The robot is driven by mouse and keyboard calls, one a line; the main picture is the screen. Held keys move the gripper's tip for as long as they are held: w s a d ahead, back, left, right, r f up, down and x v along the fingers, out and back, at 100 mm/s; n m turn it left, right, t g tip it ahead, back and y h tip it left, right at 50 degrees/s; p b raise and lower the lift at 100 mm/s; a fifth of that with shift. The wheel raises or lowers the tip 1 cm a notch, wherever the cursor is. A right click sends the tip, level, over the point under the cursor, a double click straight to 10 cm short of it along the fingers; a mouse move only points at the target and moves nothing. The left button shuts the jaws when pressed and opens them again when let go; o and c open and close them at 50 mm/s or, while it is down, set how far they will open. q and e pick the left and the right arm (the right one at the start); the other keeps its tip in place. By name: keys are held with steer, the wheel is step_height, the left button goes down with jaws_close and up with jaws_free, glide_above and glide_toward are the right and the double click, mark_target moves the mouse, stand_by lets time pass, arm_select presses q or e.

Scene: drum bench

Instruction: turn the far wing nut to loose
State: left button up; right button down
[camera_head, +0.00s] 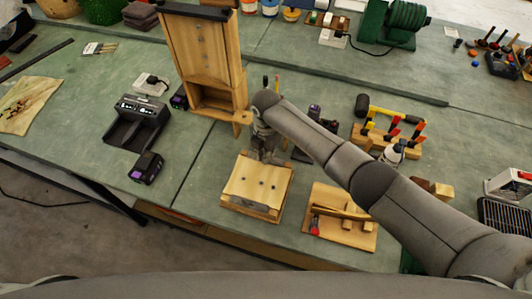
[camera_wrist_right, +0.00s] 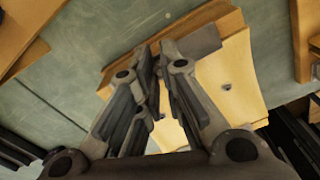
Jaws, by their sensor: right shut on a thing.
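A light wooden block (camera_head: 257,184) with a few small dark fittings on its top sits on the green bench. It also shows behind the fingers in the wrist view (camera_wrist_right: 242,68), with one dark fitting (camera_wrist_right: 226,86) clear of them. My right gripper (camera_head: 266,158) points down at the block's far edge. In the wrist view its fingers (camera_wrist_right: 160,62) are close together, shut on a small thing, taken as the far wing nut. The nut is hidden between the fingers, so its angle cannot be told. My left gripper is not in view.
A tall wooden frame (camera_head: 204,55) stands just behind and left of the gripper. A black charger (camera_head: 138,119) and a battery (camera_head: 146,168) lie left. A wooden board with a red-tipped tool (camera_head: 314,226) and a clamp rack (camera_head: 392,136) are right. Bare bench lies left of the block.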

steer(key=shift+n, duration=1)
steer(key=c, duration=1.5)
jaws_free()
step_height(320, 180, up, 12)
